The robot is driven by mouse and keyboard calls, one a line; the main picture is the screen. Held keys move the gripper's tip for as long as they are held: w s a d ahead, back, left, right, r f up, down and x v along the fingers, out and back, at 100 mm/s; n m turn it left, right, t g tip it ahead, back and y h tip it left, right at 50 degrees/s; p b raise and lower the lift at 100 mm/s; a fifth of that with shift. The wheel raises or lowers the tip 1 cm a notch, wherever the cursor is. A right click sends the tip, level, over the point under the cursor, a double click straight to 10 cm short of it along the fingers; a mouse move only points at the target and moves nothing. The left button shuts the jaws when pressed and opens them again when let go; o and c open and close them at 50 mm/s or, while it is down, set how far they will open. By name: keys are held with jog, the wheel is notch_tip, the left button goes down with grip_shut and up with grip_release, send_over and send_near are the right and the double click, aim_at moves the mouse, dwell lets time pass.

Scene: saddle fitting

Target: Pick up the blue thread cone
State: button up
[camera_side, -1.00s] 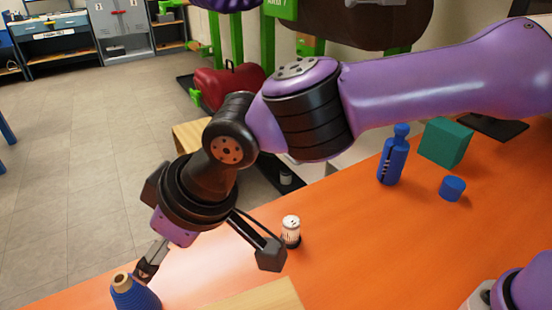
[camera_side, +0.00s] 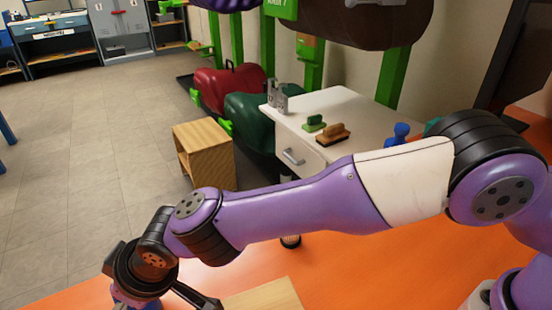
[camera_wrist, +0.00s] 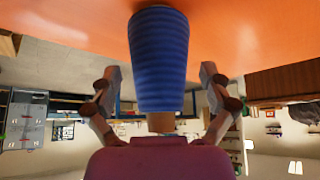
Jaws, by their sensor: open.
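The blue thread cone (camera_wrist: 158,60) shows in the wrist view, ribbed, with a pale tan tip (camera_wrist: 161,122) pointing toward the wrist. My gripper (camera_wrist: 160,75) is open, with one finger on each side of the cone and a visible gap on both sides. In the side view my gripper (camera_side: 150,298) is low at the bottom left edge. Its fingertips are mostly cut off there, and the cone is not visible behind or below it.
The orange table (camera_side: 370,275) is largely bare at the front right. A wooden board (camera_side: 265,297) lies right of my gripper. A blue bottle (camera_side: 398,134) stands behind the arm. A white cabinet (camera_side: 330,110) is beyond.

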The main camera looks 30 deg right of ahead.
jog(key=c, duration=1.3)
jog(key=shift+f, duration=0.1)
